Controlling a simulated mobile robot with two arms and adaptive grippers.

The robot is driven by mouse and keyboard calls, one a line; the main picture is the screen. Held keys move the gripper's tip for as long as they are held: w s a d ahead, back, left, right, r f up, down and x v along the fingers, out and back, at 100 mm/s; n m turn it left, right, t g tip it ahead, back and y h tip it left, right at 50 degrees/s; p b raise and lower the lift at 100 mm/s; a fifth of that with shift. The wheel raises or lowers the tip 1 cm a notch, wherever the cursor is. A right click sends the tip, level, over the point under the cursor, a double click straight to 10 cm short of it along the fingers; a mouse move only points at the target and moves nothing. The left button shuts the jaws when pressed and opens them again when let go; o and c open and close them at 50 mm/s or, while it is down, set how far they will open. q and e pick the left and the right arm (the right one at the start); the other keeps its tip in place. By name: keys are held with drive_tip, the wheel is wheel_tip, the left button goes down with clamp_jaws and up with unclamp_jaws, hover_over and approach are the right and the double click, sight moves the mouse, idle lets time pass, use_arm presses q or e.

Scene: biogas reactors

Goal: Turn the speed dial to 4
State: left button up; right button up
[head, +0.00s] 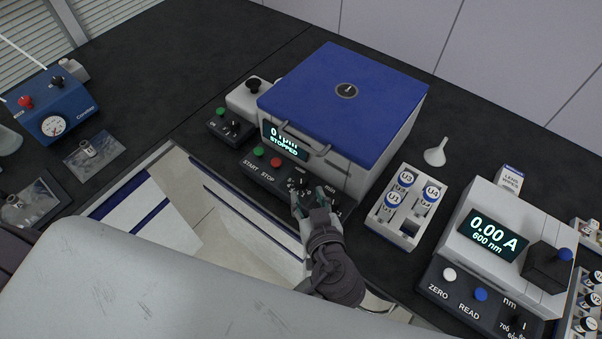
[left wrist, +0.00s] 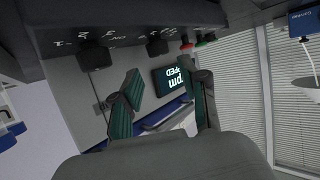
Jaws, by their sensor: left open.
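A blue-lidded machine (head: 345,90) has a lit display (head: 284,140) reading STOPPED, with a small front panel. The panel carries a green START button (head: 258,151), a red STOP button (head: 276,162) and dials. A dark dial (left wrist: 157,46) beside the buttons, apparently the speed dial, and another dark knob (left wrist: 97,54) show upside down in the left wrist view. My left gripper (head: 303,196) is at the panel's dials and covers part of them in the head view. In the left wrist view its fingers (left wrist: 165,92) are apart and empty. The dial's setting is not readable. My right gripper is not in view.
A small switch box (head: 231,126) sits left of the panel. A white rack with capped vials (head: 408,228) stands right of the machine, with a funnel (head: 436,153) behind it. A photometer (head: 497,226) stands at right, and a blue gauge box (head: 52,109) at far left.

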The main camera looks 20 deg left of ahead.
sight(302, 180)
use_arm(q)
drive_tip(key=p+x, duration=0.1)
drive_tip(key=x, duration=0.5)
drive_tip(key=shift+w+a+f+p, duration=0.1)
drive_tip(key=shift+w+p, duration=0.2)
drive_tip(key=shift+x, duration=0.8)
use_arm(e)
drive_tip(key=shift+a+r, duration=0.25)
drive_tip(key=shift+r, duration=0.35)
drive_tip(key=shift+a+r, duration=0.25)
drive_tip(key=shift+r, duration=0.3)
use_arm(q)
drive_tip(key=shift+s+f, duration=0.1)
drive_tip(key=shift+c, duration=0.2)
drive_tip(key=c, duration=0.8)
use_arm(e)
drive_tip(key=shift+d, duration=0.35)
